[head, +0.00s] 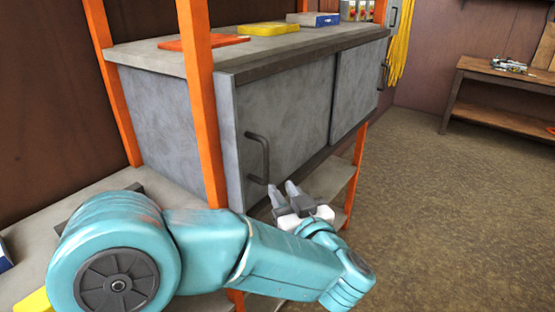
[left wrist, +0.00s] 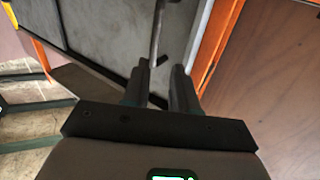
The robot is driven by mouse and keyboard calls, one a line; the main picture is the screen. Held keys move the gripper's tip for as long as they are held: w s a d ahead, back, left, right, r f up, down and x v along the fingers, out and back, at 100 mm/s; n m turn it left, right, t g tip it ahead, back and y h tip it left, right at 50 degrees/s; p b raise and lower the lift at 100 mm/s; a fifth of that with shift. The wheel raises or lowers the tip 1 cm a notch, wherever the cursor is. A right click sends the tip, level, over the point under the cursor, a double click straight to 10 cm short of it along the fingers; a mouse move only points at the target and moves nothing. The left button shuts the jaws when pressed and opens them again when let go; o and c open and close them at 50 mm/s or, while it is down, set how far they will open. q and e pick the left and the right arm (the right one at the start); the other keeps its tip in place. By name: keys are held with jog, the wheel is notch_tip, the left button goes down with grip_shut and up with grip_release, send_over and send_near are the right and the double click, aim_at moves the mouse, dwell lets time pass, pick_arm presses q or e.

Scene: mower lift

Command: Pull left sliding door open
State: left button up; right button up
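The left sliding door (head: 285,115) is a grey panel on the front of a cabinet, and it fills the cabinet's near left half. Its dark bar handle (head: 264,155) stands near its left edge. My left gripper (head: 282,187) is just below and right of the handle's lower end, fingers apart and pointing toward the door. In the left wrist view the open fingers (left wrist: 161,68) point at the handle bar (left wrist: 157,35), which lines up with the gap between them. I cannot tell whether they touch it. My right gripper is not in view.
The right door (head: 358,88) has its own handle (head: 384,75). Orange posts (head: 201,100) frame the cabinet, one close left of the near handle. A lower shelf (head: 330,185) lies beneath. A wooden bench (head: 500,95) stands at the right; the floor (head: 460,200) between is clear.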

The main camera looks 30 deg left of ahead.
aim_at(267, 160)
pick_arm(q)
jog(key=shift+t, duration=0.3)
jog(key=x, duration=0.4)
jog(key=p+x, duration=0.1)
jog(key=x, duration=0.4)
jog(key=p+x, duration=0.1)
jog(key=x, duration=0.3)
jog(key=shift+w+r, duration=0.3)
jog(key=shift+w+a+r, duration=0.1)
jog(key=shift+w+a, duration=0.15)
jog(key=shift+a, duration=0.2)
jog(key=shift+w, duration=0.1)
jog(key=shift+a, duration=0.1)
grip_shut()
